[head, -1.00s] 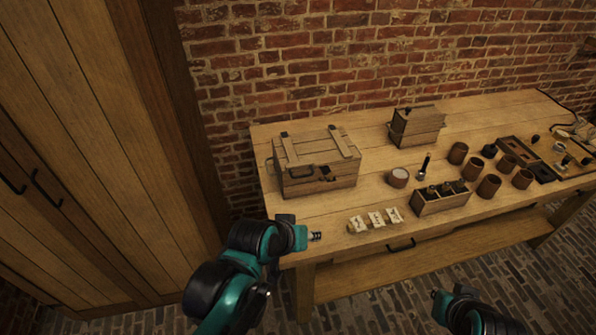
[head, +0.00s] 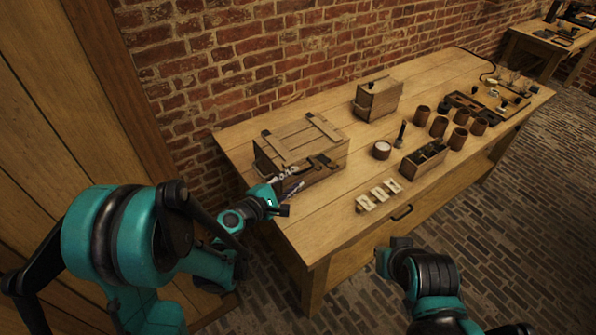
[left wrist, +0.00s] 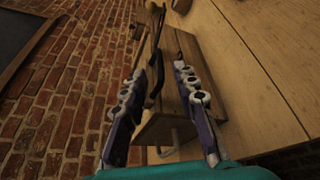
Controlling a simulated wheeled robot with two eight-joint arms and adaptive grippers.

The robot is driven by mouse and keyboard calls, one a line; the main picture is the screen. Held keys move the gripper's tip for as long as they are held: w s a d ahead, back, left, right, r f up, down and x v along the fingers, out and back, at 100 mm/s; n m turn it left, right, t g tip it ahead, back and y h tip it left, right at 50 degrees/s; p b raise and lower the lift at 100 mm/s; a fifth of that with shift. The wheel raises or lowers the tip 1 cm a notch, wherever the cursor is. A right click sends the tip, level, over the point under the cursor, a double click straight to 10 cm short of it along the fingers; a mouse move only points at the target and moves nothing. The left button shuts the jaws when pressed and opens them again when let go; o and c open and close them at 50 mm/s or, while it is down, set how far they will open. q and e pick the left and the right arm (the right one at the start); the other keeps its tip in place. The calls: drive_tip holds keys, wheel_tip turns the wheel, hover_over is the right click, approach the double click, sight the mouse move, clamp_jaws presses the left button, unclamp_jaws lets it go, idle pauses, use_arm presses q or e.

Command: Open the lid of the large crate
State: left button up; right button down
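The large crate (head: 330,158) is a wooden box at the left end of the table in the head view. Its lid (head: 293,141), with two cross battens, lies closed. Dark metal fittings are on the front. My left gripper (head: 289,181) is at the crate's near left front corner, its fingers pointing along the front. In the left wrist view the gripper (left wrist: 159,72) has its fingers spread, with the crate (left wrist: 190,95) and a dark metal fitting showing between and beyond them; contact cannot be told. My right gripper (head: 392,253) is low in front of the table, its fingers unclear.
A smaller wooden box (head: 378,100) stands behind. White labelled pieces (head: 379,195), an open box of jars (head: 424,158), a round white-topped container (head: 381,150) and several brown cups (head: 438,126) stand to the right. The table top (head: 310,225) is bare in front of the crate.

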sight(303, 172)
use_arm(q)
drive_tip(key=b+x, duration=0.1)
drive_tip(key=x, duration=0.5)
drive_tip(key=shift+w+d+f, duration=0.1)
clamp_jaws()
